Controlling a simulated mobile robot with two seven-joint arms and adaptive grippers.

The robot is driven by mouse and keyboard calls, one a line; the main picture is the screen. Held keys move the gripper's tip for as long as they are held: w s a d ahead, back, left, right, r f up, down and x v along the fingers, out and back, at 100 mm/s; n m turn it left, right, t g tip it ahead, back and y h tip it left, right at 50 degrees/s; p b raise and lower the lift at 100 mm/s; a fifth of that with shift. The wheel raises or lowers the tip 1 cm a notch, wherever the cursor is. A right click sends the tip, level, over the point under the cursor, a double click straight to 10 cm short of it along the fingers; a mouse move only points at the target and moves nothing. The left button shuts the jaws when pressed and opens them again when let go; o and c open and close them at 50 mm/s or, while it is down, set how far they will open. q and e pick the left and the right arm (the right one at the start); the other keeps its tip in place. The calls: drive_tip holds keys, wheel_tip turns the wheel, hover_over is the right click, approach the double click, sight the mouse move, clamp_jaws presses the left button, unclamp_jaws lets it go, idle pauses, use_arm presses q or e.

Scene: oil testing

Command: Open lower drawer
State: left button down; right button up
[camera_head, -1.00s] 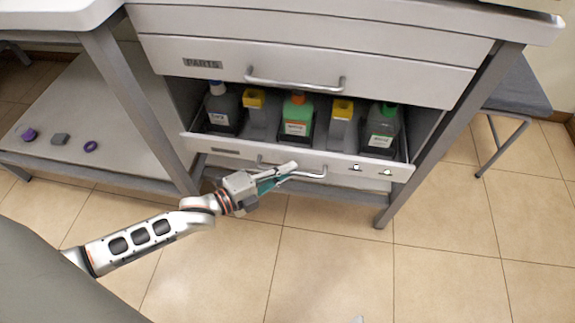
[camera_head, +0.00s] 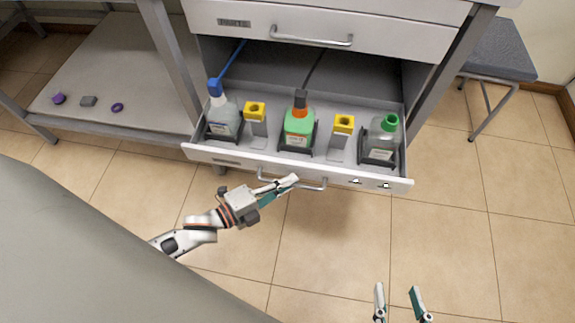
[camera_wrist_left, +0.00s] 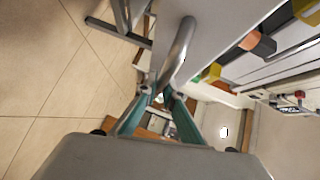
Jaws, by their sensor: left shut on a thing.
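The lower drawer (camera_head: 232,157) is pulled well out from the cabinet, with its inside open to view from above. Its curved metal handle (camera_head: 312,188) is on the front panel. My left gripper (camera_head: 290,182) is at the left part of this handle and shut on it. In the left wrist view the handle bar (camera_wrist_left: 180,50) runs down between the fingers (camera_wrist_left: 157,95). My right gripper (camera_head: 398,297) shows at the bottom edge of the head view, fingers apart and empty, away from the drawer.
The drawer holds a blue-capped bottle (camera_head: 222,118), a green bottle (camera_head: 299,128), a green-capped bottle (camera_head: 383,135) and yellow-topped items (camera_head: 255,112). The upper drawer (camera_head: 390,35) is shut. A stool (camera_head: 495,52) stands at right. The floor in front is clear.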

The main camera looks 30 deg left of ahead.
use_arm(q)
drive_tip(key=shift+s+d, duration=0.25)
drive_tip(key=shift+s, duration=0.7)
drive_tip(key=c, duration=2.4)
unclamp_jaws()
drive_tip(key=v, duration=1.2)
